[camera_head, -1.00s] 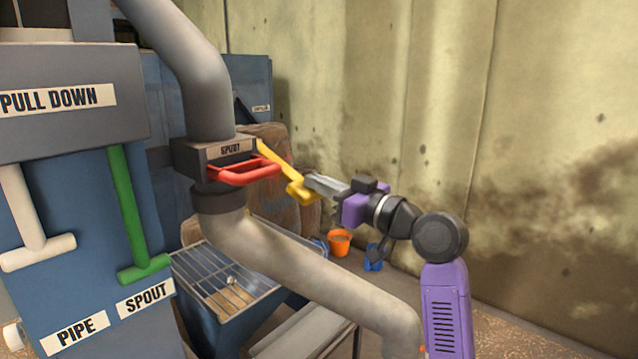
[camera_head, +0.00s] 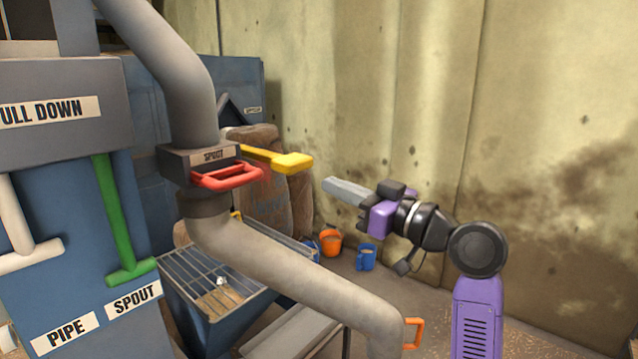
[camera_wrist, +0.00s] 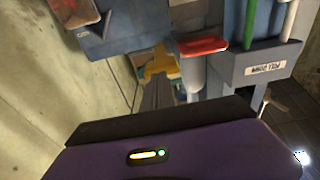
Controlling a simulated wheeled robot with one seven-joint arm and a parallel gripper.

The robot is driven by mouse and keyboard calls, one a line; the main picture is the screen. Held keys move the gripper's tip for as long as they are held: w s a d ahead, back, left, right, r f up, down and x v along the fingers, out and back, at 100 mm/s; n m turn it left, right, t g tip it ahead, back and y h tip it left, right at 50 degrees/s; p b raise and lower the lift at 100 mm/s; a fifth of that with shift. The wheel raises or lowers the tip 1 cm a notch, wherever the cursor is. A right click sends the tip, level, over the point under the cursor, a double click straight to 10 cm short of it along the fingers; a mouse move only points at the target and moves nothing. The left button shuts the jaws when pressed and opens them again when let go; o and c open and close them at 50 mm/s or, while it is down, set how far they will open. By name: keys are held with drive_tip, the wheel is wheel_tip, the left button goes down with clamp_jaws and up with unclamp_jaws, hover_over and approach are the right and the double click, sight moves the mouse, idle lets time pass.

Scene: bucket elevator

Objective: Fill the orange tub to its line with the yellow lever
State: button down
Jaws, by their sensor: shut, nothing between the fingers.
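In the wrist view the lever (camera_wrist: 160,64) shows just beyond the fingers (camera_wrist: 158,84). An orange tub (camera_head: 330,243) stands on the floor by the wall, with brownish contents; its line cannot be made out. An orange handle (camera_head: 413,333) shows at the pipe's lower end; what it belongs to is hidden.
A thick grey pipe (camera_head: 290,265) runs from the spout box down to the right. Blue containers (camera_head: 366,257) stand near the tub. A green lever (camera_head: 122,215) and a white lever (camera_head: 20,225) hang at left. A grated bin (camera_head: 210,285) sits below. The wall lies behind my gripper.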

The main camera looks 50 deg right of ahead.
drive_tip(key=shift+s+f, duration=0.1)
drive_tip(key=shift+s, duration=0.85)
